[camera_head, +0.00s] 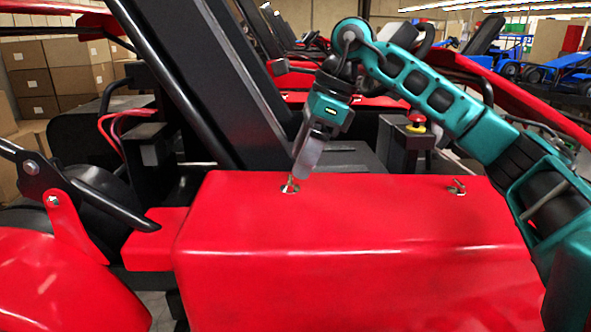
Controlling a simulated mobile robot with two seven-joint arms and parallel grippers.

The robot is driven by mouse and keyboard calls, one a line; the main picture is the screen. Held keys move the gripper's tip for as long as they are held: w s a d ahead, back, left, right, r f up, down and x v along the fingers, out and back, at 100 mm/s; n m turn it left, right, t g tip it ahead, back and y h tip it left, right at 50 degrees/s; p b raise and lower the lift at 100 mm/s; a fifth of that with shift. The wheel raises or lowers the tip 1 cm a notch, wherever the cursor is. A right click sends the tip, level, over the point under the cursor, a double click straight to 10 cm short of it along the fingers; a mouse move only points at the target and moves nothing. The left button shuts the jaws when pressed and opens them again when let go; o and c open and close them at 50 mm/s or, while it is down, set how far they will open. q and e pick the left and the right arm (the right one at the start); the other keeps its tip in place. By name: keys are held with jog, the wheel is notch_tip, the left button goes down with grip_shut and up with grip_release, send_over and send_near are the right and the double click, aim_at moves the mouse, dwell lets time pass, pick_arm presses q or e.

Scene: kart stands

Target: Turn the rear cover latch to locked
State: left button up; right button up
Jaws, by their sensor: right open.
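The red rear cover (340,245) fills the lower middle of the head view. Two small metal latches sit near its far edge: the left latch (289,188) and the right latch (457,187). My right gripper (303,172) comes in from the right on the teal arm and points down, with its fingertips just above the left latch. It is open. The fingers overlap in this view, so I cannot tell whether they straddle or touch the latch. My left gripper is not in view.
A black kart seat (225,80) rises behind the cover. A red emergency button (417,118) on a black box stands behind it to the right. A black bar (115,205) and red bodywork (60,280) lie at the left. Cardboard boxes (65,70) stand behind.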

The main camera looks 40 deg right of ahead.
aim_at(296, 190)
jog(key=shift+x, duration=1.8)
jog(key=c, duration=1.1)
jog(key=shift+o, duration=0.2)
